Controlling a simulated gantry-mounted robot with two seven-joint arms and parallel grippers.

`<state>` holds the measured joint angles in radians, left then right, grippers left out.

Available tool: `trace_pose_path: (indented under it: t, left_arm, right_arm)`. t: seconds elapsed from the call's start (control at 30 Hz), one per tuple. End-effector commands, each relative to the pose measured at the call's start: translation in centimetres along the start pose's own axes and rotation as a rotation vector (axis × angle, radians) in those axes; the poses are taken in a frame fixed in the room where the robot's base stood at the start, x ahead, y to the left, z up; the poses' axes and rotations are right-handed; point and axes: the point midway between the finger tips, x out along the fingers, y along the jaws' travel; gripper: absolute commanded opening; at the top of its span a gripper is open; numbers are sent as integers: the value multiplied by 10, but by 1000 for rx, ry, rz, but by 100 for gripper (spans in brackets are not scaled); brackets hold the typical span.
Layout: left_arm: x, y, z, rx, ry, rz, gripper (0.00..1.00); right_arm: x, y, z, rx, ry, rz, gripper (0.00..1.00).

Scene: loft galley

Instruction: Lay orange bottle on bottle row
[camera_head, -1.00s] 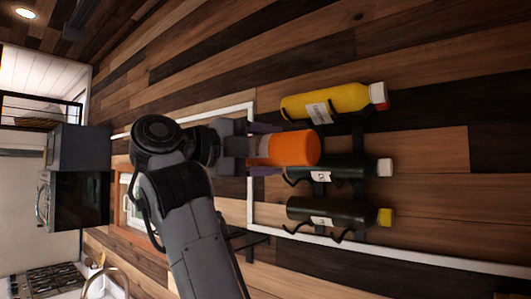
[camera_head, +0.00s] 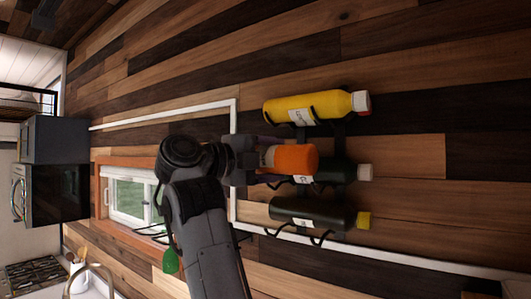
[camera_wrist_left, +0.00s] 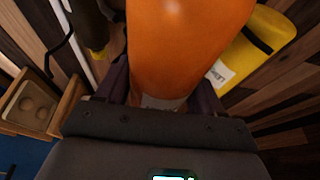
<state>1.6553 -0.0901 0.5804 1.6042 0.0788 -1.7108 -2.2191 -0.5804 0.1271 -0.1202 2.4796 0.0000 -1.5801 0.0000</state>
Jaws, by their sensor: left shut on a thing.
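The bottle lies sideways in front of the wall rack and fills much of the left wrist view (camera_wrist_left: 185,45). The bottle row is a black rack (camera_head: 338,130) with a yellow bottle (camera_head: 310,107), a dark green bottle with a white cap (camera_head: 338,171) and a dark bottle with a yellow cap (camera_head: 312,212). The orange bottle hides part of the white-capped one; whether they touch I cannot tell. My right gripper is not in view.
The rack is on a wood-plank wall with a white strip (camera_head: 234,150) running along it. A window (camera_head: 130,198) is at the left. A stove (camera_head: 30,275) and a faucet (camera_head: 95,275) show at lower left. Bare planks are right of the rack.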

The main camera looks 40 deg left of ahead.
Motion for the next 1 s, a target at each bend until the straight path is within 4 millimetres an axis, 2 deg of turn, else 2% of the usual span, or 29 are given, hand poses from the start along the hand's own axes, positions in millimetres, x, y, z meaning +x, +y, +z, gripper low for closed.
trace_pose_path:
  t: [0.97, 1.0]
  left_arm:
    - [70, 2, 25, 0, 0, -1, 17]
    - [71, 10, 26, 1, -1, -1, 17]
  right_arm:
    - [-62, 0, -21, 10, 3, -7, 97]
    - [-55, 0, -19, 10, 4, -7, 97]
